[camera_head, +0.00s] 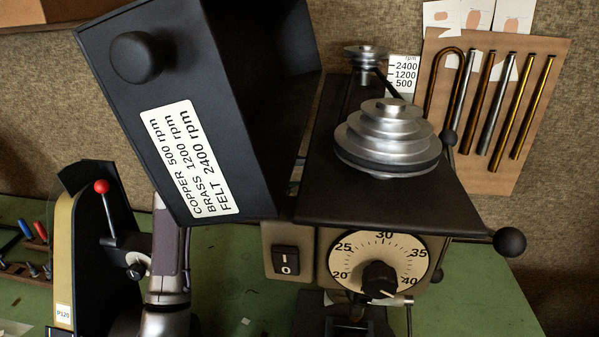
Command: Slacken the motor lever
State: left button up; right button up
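A drill press (375,205) stands in the middle with its stepped silver pulley (389,140) exposed on top. A smaller pulley (366,55) sits behind it. A thin lever with a small black ball (448,137) rises at the housing's right side. A larger black ball knob (509,242) sticks out at the right edge. I cannot tell for sure which one is the motor lever. The black belt cover (200,110) is swung open at the left. A grey link of my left arm runs up behind the cover; neither gripper shows.
A switch (286,260) and a numbered dial (379,265) are on the press front. A belt sander (85,250) with a red-ball lever (101,187) stands at the left. A board of metal tubes (495,105) is at the back right. The green bench (480,305) is clear at the front right.

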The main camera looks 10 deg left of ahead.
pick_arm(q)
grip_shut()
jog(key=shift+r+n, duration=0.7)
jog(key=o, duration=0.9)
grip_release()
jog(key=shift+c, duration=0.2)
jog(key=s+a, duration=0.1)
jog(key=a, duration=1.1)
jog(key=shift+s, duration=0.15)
